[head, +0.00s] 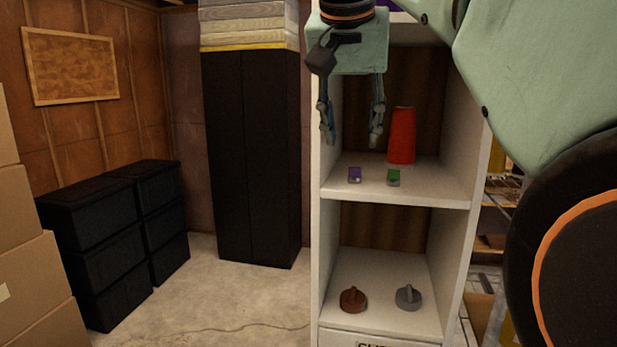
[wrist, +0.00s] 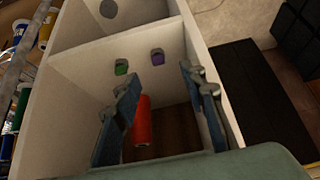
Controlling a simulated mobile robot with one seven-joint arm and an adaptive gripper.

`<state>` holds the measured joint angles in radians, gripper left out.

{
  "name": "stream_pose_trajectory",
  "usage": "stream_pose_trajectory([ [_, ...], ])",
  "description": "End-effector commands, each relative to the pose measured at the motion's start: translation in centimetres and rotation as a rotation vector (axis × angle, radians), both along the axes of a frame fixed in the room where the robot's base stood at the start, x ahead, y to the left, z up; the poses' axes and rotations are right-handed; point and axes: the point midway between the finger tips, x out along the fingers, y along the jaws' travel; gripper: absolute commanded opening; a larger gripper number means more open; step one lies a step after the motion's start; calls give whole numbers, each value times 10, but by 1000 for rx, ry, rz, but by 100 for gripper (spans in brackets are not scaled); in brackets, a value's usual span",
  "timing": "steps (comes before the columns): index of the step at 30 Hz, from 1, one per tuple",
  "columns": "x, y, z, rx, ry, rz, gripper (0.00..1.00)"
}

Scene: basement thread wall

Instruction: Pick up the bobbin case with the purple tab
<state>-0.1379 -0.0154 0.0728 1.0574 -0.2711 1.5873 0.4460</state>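The bobbin case with the purple tab (head: 355,175) sits on the middle shelf of the white unit, left of a similar bobbin case with a green tab (head: 394,177). In the wrist view the purple-tab case (wrist: 157,57) shows beyond the fingertips and between them, with the green-tab case (wrist: 121,67) to its left. My gripper (head: 351,140) hangs fingers down above the purple-tab case, apart from it. Its two fingers are spread wide with nothing between them, as the wrist view also shows (wrist: 161,80).
A red cone (head: 402,136) stands at the back of the same shelf, right of my gripper. The unit's side walls (head: 327,165) bound the space. The shelf below holds a brown knob-like object (head: 352,299) and a grey one (head: 408,297).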

Motion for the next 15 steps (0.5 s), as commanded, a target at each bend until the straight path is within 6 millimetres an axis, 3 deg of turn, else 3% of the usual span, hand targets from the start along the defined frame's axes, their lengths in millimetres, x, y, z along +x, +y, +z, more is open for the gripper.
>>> stream_pose_trajectory([
  [3, 10, -5, -20, -1, 6, -3, 39],
  [15, 37, -16, -51, -2, 7, -5, 39],
])
